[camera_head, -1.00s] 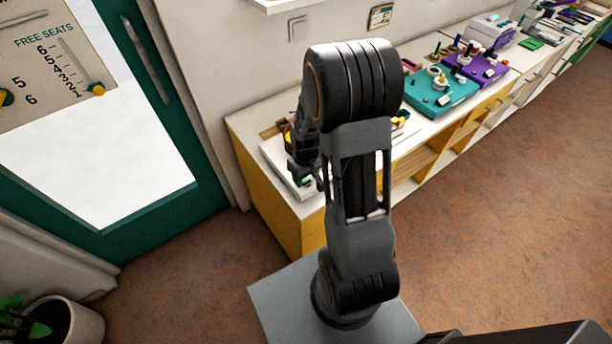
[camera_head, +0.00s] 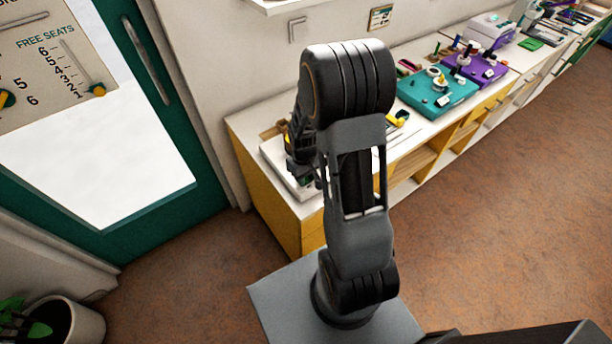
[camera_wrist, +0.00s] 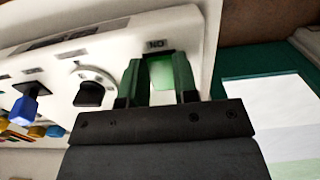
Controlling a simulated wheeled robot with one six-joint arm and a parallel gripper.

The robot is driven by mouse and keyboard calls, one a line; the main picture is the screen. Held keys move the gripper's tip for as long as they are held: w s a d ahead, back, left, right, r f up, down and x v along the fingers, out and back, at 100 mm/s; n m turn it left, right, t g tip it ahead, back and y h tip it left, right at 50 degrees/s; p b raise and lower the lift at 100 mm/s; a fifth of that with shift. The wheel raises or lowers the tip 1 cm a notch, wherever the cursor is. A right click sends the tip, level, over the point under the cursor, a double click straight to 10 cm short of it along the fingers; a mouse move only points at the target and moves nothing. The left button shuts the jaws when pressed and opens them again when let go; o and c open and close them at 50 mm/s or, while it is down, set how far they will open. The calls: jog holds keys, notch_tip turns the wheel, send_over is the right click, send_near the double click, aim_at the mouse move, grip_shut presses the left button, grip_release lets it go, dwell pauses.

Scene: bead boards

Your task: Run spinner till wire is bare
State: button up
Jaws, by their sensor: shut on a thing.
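A white panel (camera_wrist: 110,58) fills much of the wrist view, and part of the white unit (camera_head: 272,153) shows on the counter in the head view. It carries a black knob (camera_wrist: 90,94) on a dial and a blue lever (camera_wrist: 28,102). Several coloured beads (camera_wrist: 36,131) sit at its left edge; the wire is mostly out of view. My gripper (camera_wrist: 158,78) has its fingers on either side of a bright green piece (camera_wrist: 162,70) below a small label, and is shut on it. In the head view my arm hides much of the unit.
A teal board (camera_head: 438,97) and a purple board (camera_head: 474,70) stand farther along the counter (camera_head: 245,122). A teal-framed door (camera_head: 165,130) is at left, with a potted plant (camera_head: 85,325) below. Brown floor is open at right.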

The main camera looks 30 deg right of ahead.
jog(key=shift+w+r+g+p, duration=0.15)
jog(key=shift+g+p, duration=0.1)
jog(key=shift+g, duration=0.35)
jog(key=shift+w+g+p, duration=0.15)
jog(key=shift+g+p, duration=0.05)
jog(key=shift+g, duration=0.4)
jog(key=o, duration=0.9)
jog(key=v, duration=0.9)
jog(key=b+v, duration=0.1)
jog(key=v, duration=0.3)
jog(key=shift+a+r, duration=0.25)
jog(key=shift+r, duration=0.15)
